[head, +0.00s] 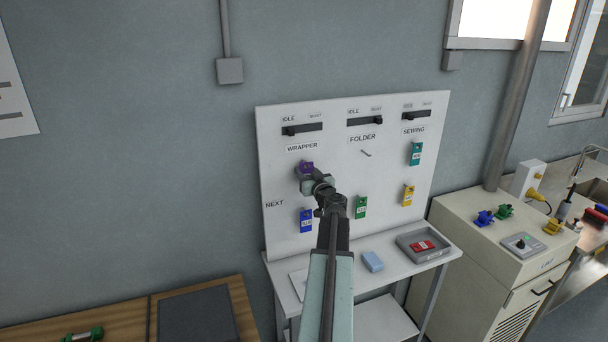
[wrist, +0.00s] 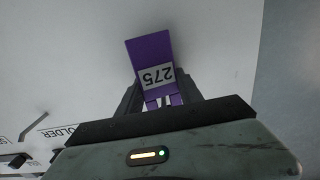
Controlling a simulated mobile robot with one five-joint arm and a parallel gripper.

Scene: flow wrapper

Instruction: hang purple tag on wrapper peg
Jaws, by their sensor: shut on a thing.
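The purple tag (head: 306,168) is in my gripper, close in front of the white board, just below the WRAPPER label (head: 302,147). In the wrist view the purple tag (wrist: 152,62) shows its number 275 upside down. My gripper (wrist: 157,98) is shut on its lower end in that view. The wrapper peg cannot be made out; the tag and my gripper cover the area under the label. I cannot tell whether the tag touches a peg.
The board (head: 400,225) also bears a bare FOLDER peg (head: 366,154), a teal tag (head: 415,154), a blue tag (head: 306,221), a green tag (head: 361,207) and a yellow tag (head: 408,195). Below, a shelf holds a light-blue block (head: 372,261) and a grey tray (head: 443,249) with a red tag (head: 423,245).

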